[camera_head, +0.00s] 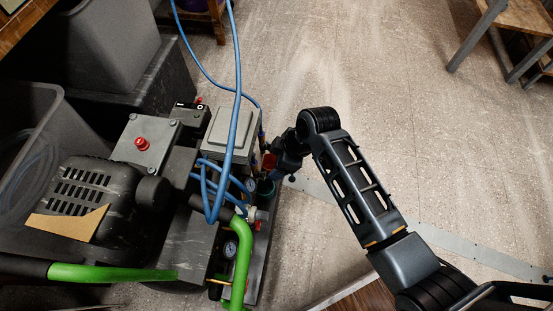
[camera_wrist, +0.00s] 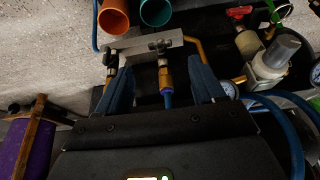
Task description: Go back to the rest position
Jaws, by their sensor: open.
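My arm (camera_head: 352,180) reaches from the lower right to the machine in the head view. My gripper (camera_head: 278,163) is beside the machine's right side, and its fingertips are hard to make out there. In the wrist view my gripper (camera_wrist: 164,78) is open, with a dark blue-grey finger on each side. A brass valve fitting (camera_wrist: 164,78) with a blue hose end shows between the fingers, with gaps on both sides. I cannot tell how far it is from the fingertips.
The machine (camera_head: 85,190) has a green handle (camera_head: 241,262), gauges and looping blue hoses (camera_head: 236,110) near my gripper. An orange tube (camera_wrist: 113,17) and a teal tube (camera_wrist: 157,11) lie beyond the fingers. The floor (camera_head: 420,130) to the right is clear; a wooden table (camera_head: 525,15) stands top right.

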